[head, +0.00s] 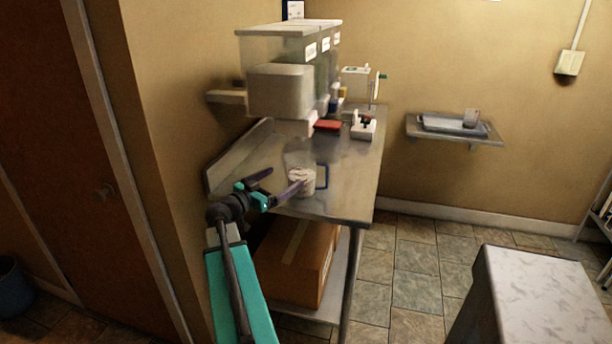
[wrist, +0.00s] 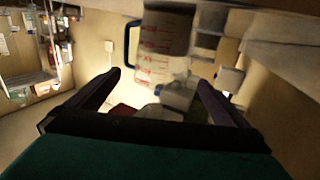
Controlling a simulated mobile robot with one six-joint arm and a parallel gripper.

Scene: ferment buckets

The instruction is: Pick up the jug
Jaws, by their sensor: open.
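The jug (head: 303,184) stands on the metal bench near its front edge, with a blue handle on its right side. In the wrist view the jug (wrist: 165,40) is pale and see-through, with red markings and the blue handle at left. My gripper (head: 285,180) is open, just left of the jug in the head view, and one finger overlaps the jug's outline. In the wrist view the jug lies ahead of my open fingers (wrist: 157,82), and the space between them is empty. I cannot tell whether a finger touches the jug.
The metal bench (head: 352,170) carries a red item (head: 327,126) and a white device (head: 363,126) farther back. A cardboard box (head: 297,262) sits below. A wall shelf (head: 455,129) and a pale-topped block (head: 540,290) are at right.

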